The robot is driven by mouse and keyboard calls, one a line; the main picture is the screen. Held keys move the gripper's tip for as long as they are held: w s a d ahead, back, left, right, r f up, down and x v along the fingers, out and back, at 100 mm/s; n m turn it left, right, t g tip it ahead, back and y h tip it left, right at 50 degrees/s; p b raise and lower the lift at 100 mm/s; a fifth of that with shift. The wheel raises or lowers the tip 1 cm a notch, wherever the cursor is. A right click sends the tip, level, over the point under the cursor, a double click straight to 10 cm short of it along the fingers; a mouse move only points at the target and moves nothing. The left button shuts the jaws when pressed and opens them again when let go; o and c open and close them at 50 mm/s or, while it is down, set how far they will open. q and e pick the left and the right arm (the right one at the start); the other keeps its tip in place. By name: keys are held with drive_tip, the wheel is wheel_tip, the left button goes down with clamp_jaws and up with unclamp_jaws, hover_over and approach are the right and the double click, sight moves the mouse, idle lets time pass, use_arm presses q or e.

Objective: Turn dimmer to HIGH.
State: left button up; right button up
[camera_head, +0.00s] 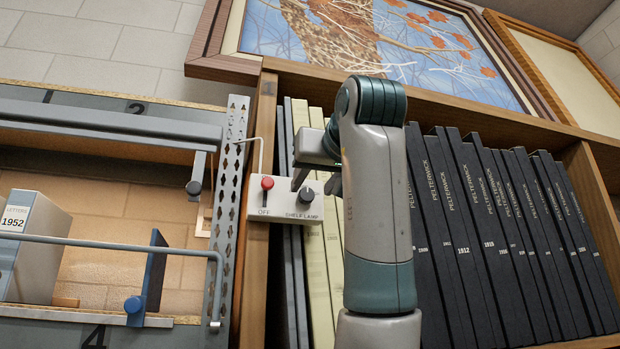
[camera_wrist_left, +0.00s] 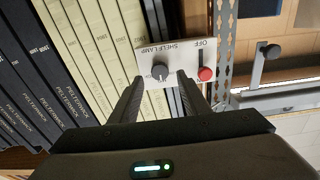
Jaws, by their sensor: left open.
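A white switch box (camera_head: 285,201) is fixed at the left edge of the bookshelf. It carries a dark round dimmer knob (camera_head: 307,194) above the words SHELF LAMP, and a red-tipped switch (camera_head: 267,184) above the word OFF. My left gripper (camera_head: 317,180) is in front of the box's right part and hides some of it. In the left wrist view, the box is upside down and the knob (camera_wrist_left: 160,72) lies between the tips of my open left gripper (camera_wrist_left: 160,80). I cannot tell whether they touch it. The knob's setting and any HIGH mark are not readable. My right gripper is not in view.
A perforated metal upright (camera_head: 228,190) and a grey rack with a rail (camera_head: 110,240) are on the left. A framed tree picture (camera_head: 400,40) stands above.

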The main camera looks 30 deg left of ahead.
sight(308, 193)
use_arm(q)
drive_tip(key=shift+p+x, duration=0.6)
drive_tip(key=shift+x, duration=1.15)
drive_tip(key=c, duration=1)
